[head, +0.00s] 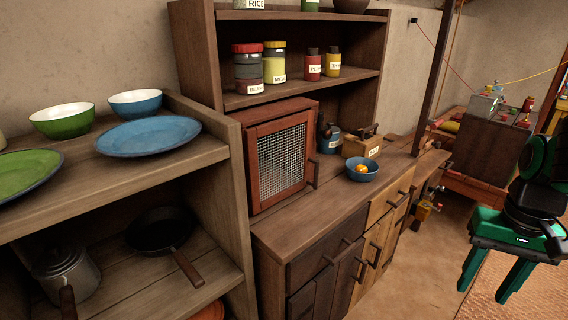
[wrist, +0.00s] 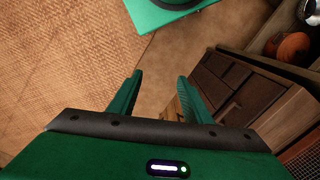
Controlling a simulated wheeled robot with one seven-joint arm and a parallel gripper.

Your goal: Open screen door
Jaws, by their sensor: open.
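The screen door (head: 282,156) is a wire-mesh panel in a reddish-brown wooden frame, on the front of a small box cabinet (head: 285,108) on the counter. It looks closed. Its dark upright handle (head: 315,173) is at the door's right edge. In the wrist view, part of the mesh (wrist: 304,158) shows at the lower right corner. My gripper (head: 482,294) is at the right of the head view, well away from the door, pointing down over the floor. Its two green fingers (wrist: 160,76) are apart with nothing between them.
The wooden counter (head: 300,228) has drawers and cupboards below. A blue bowl (head: 361,169) with orange contents, a wooden box and a dark blue pot stand right of the cabinet. Jars (head: 248,68) sit on the shelf above. A dish shelf (head: 190,150) stands at left. Floor before the counter is clear.

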